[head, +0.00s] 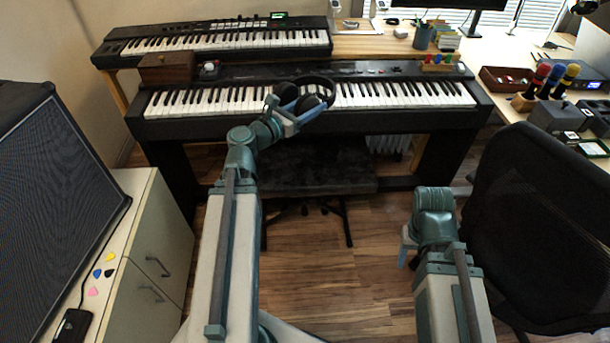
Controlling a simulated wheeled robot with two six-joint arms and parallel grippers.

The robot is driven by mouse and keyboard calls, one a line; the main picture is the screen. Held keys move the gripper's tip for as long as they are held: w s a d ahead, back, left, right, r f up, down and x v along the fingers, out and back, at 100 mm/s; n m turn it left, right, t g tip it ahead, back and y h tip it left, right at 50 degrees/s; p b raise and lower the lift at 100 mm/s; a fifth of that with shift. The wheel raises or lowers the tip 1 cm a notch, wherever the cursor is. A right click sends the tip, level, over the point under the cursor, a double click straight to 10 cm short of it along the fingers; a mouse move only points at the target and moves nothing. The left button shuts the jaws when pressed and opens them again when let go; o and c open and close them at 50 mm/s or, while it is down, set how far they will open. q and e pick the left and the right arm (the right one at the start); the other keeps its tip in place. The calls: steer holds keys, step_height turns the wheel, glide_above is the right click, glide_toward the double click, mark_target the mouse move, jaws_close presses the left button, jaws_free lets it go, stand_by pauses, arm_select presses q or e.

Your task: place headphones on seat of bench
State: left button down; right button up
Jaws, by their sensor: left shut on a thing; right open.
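Black headphones (316,82) are held in my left gripper (290,112), in front of the keys of the lower keyboard in the head view. The gripper is shut on them, and the hand hides part of them. The bench (325,171) has a dark padded seat and stands under the front of the lower keyboard, below and beyond my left gripper. The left arm covers the left part of the seat. My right gripper (405,248) is low at the right, above the wooden floor, mostly hidden behind its own wrist; it is open and apart from the bench.
The lower keyboard (430,93) overhangs the back of the bench, with another keyboard (225,38) behind it. A black mesh chair (545,215) stands at right. A cabinet (150,235) with a speaker (45,190) is at left. Wooden floor (365,260) is clear between my arms.

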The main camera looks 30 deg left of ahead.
arm_select(q)
step_height(320, 180, down, 33)
steer(key=a+y+b, duration=0.1)
steer(key=b, duration=2.8)
steer(key=shift+s+r+n+b, duration=0.15)
steer(key=shift+s+n+b, duration=0.05)
steer(key=shift+n+b, duration=0.15)
steer(key=shift+w+a, duration=0.1)
